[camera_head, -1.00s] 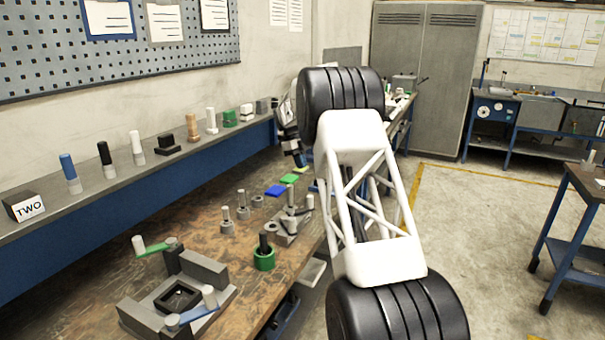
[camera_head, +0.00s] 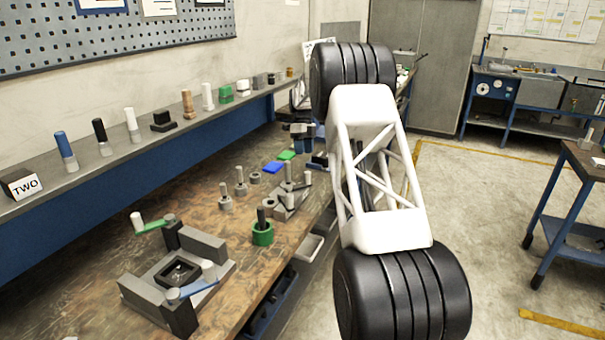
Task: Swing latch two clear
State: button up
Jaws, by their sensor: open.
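A grey clamp fixture (camera_head: 135,292) with a black square socket (camera_head: 177,272) sits on the near end of the wooden bench. A latch with a green arm (camera_head: 152,227) and white knob stands at its back left corner. A latch with a blue arm (camera_head: 192,290) and a pale knob lies at its front right. No number shows on either latch. My gripper (camera_head: 300,130) is small and partly hidden beyond my white arm link, at the far end of the bench, well away from both latches.
A green ring holder (camera_head: 262,234) with a black peg stands right of the fixture. Several grey pegged pieces (camera_head: 240,182) and blue and green pads (camera_head: 275,167) lie farther along. Several posts and blocks line the shelf (camera_head: 110,165). The bench's left strip is clear.

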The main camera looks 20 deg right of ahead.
jog(key=s+d+f+n+t+y, duration=0.1)
jog(key=f+y, duration=0.1)
jog(key=y, duration=0.1)
jog(key=s+d+f+n+t+y, duration=0.1)
jog(key=s+d+f+y, duration=0.1)
jog(key=f+y, duration=0.1)
jog(key=s+d+f+n+t+y, duration=0.1)
jog(key=s+d+f+n+y, duration=0.1)
jog(key=f+y, duration=0.1)
jog(key=shift+s+d+t+y, duration=0.15)
jog(key=shift+t+y, duration=0.25)
jog(key=shift+y, duration=0.5)
jog(key=t, duration=0.1)
jog(key=s+y, duration=0.1)
jog(key=n+t+y, duration=0.1)
jog(key=shift+s+a+f+t, duration=0.25)
jog(key=shift+a+t, duration=0.05)
jog(key=shift+a, duration=0.1)
jog(key=shift+s+a+t+y, duration=0.15)
jog(key=shift+s+t+y, duration=0.4)
jog(key=shift+t+y, duration=0.45)
jog(key=shift+s+t, duration=0.3)
jog(key=shift+t, duration=0.7)
jog(key=shift+s+t, duration=0.25)
jog(key=shift+t, duration=0.75)
jog(key=shift+x, duration=3.8)
